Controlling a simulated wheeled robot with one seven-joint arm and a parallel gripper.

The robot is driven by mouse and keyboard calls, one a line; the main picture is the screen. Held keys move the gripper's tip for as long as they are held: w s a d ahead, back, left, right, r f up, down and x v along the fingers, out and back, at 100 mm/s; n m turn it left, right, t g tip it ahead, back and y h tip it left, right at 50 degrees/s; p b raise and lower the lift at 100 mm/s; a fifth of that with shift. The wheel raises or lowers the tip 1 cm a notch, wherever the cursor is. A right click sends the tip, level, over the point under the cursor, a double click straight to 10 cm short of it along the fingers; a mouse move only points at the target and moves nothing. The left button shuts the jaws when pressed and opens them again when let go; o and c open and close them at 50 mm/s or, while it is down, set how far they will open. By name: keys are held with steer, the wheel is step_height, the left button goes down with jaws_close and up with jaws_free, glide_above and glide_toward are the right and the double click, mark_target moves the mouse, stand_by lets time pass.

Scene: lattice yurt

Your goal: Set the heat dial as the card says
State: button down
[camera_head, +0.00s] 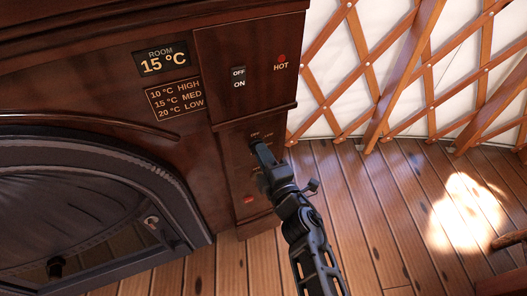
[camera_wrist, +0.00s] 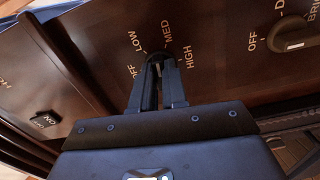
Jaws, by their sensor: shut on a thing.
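The heat dial (camera_wrist: 155,57) is in the wrist view, ringed by the labels OFF, LOW, MED and HIGH. My gripper (camera_wrist: 158,70) is shut on its knob, and the fingers hide most of it. I cannot tell which label the knob points at. In the head view my gripper (camera_head: 260,150) is at the lower panel and covers the dial. The card (camera_head: 175,97) reads 10 °C HIGH, 15 °C MED, 20 °C LOW. The room display (camera_head: 164,60) above it reads 15 °C.
A rocker switch (camera_head: 239,77) marked OFF and ON and a red HOT light (camera_head: 282,58) are on the upper panel. A second dial (camera_wrist: 294,36), with OFF among its labels, is right of my gripper in the wrist view. A dark stove door (camera_head: 85,205) is at left. Wooden floor (camera_head: 375,225) is open at right.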

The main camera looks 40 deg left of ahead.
steer(key=shift+f+m+p, duration=0.15)
steer(key=shift+m+p, duration=0.45)
steer(key=shift+m, duration=1.6)
steer(key=shift+d, duration=0.1)
steer(key=c, duration=1.1)
jaws_free()
steer(key=shift+c, duration=0.2)
steer(key=p+v, duration=0.4)
steer(key=v, duration=0.3)
steer(key=shift+s+d, duration=0.25)
